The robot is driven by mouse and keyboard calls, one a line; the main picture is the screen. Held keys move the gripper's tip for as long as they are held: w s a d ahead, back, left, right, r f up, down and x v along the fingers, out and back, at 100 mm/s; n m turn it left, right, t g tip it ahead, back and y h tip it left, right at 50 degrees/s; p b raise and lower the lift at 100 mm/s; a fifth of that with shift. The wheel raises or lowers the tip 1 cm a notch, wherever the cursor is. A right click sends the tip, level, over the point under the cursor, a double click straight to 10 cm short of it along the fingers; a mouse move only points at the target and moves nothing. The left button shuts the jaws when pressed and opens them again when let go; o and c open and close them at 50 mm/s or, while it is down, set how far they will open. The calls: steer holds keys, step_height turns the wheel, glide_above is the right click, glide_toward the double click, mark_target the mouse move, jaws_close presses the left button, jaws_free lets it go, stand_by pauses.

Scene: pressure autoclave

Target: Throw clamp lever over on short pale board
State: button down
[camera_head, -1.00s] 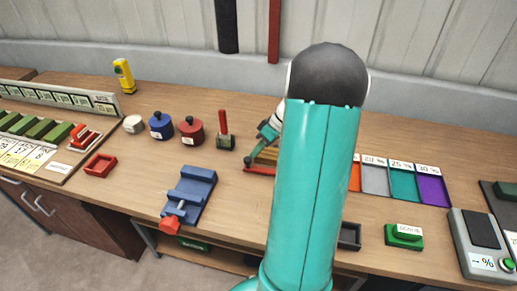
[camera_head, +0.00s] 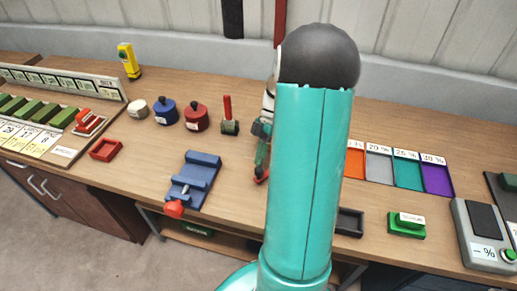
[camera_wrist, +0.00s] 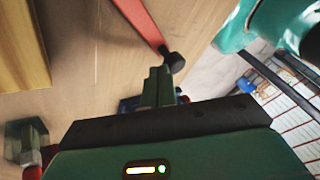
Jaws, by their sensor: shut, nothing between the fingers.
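A red lever with a black knob (camera_wrist: 142,24) reaches across the top of the wrist view. Its knob is beside the tip of my gripper (camera_wrist: 160,75); I cannot tell if they touch. My gripper is shut and empty. In the head view my gripper (camera_head: 263,158) points down at the bench just left of my arm, and a bit of the red lever (camera_head: 261,179) shows below it. A pale yellowish board (camera_wrist: 22,45) lies at the left edge of the wrist view. In the head view my arm hides it.
A green block with an upright red handle (camera_head: 229,118) stands left of my gripper. Red (camera_head: 196,117) and blue (camera_head: 166,112) pots and a blue vise (camera_head: 191,180) lie further left. Coloured trays (camera_head: 405,169) and a green block (camera_head: 405,225) are right of my arm.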

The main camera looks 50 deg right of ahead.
mark_target(265, 175)
steer(key=s+n+g, duration=0.1)
steer(key=n, duration=0.1)
steer(key=s+a+n+g+h, duration=0.1)
steer(key=s, duration=0.1)
steer(key=shift+n, duration=0.4)
steer(key=s+n+g+h, duration=0.1)
steer(key=s+n, duration=0.1)
steer(key=shift+s+n, duration=0.25)
steer(key=shift+n, duration=0.15)
steer(key=shift+s+d, duration=0.1)
steer(key=shift+s, duration=0.6)
